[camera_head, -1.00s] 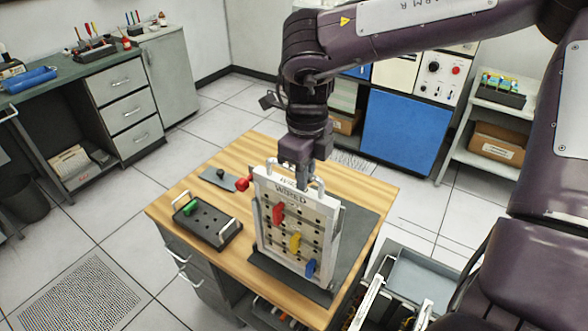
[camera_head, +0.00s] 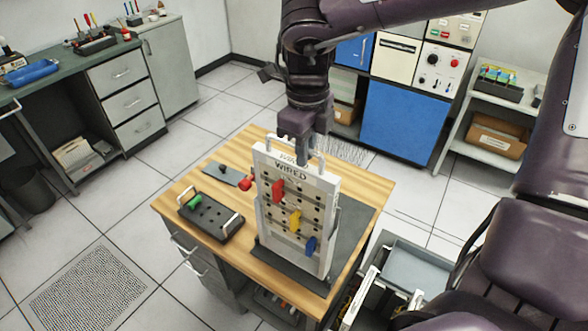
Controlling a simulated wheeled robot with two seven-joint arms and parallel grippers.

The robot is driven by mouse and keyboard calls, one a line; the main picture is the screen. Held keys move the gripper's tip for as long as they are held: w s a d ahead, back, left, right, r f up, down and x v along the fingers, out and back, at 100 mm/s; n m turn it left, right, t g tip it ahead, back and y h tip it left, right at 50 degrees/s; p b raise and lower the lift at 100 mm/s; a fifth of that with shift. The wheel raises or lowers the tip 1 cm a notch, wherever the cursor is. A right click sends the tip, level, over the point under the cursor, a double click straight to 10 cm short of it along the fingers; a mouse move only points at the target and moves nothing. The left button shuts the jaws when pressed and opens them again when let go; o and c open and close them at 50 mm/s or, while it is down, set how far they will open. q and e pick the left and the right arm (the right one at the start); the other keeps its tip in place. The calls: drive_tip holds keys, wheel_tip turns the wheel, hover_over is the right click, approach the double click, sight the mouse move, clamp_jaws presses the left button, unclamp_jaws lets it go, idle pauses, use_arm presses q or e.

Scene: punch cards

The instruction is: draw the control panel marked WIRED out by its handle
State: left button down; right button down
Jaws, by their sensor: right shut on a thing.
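The control panel marked WIRED (camera_head: 292,225) is a pale upright board in a dark stand on the wooden table. Red, yellow and blue plugs sit on its face, and a red knob sticks out at its left side. Its handle (camera_head: 318,150) arches over the top edge and is partly hidden by my right gripper. My right gripper (camera_head: 302,158) points down from above and is shut on the handle. The panel stands upright, with its lower end at the stand's dark base (camera_head: 292,272). My left gripper is not in view.
A black tray (camera_head: 210,216) with a green plug and white handles lies left of the panel. A small grey plate (camera_head: 225,174) with a black knob lies behind it. An open drawer (camera_head: 415,268) is at the lower right. The table's left front corner is bare.

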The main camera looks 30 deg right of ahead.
drive_tip(key=shift+w+r+p, duration=0.1)
drive_tip(key=shift+r+p, duration=2.4)
drive_tip(key=shift+r, duration=1.1)
wheel_tip(320, 180, up, 8)
drive_tip(key=shift+r, duration=0.1)
